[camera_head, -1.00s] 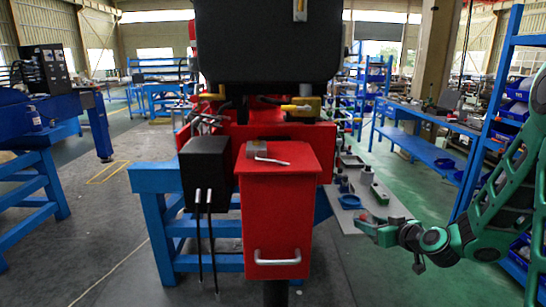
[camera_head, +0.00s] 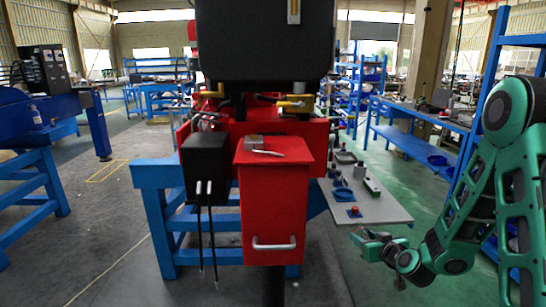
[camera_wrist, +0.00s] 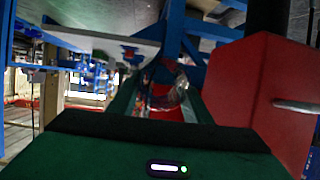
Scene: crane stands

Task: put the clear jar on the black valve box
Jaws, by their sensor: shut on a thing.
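My gripper (camera_head: 364,243) is low, just off the front edge of the grey shelf, to the right of the red cabinet. In the wrist view the jaws (camera_wrist: 160,98) are shut on a clear jar (camera_wrist: 172,92), seen through to something red behind it. The jar is too small to make out in the head view. The black valve box (camera_head: 204,165) is left of the red cabinet, with two thin levers hanging down its front. My gripper is well to its right, apart from it.
The red cabinet (camera_head: 273,205) with a front handle stands between my gripper and the valve box. The grey shelf (camera_head: 385,210) carries a red button, blue dishes and a green item. A blue frame (camera_head: 150,210) stands left. A dark housing (camera_head: 262,45) hangs above.

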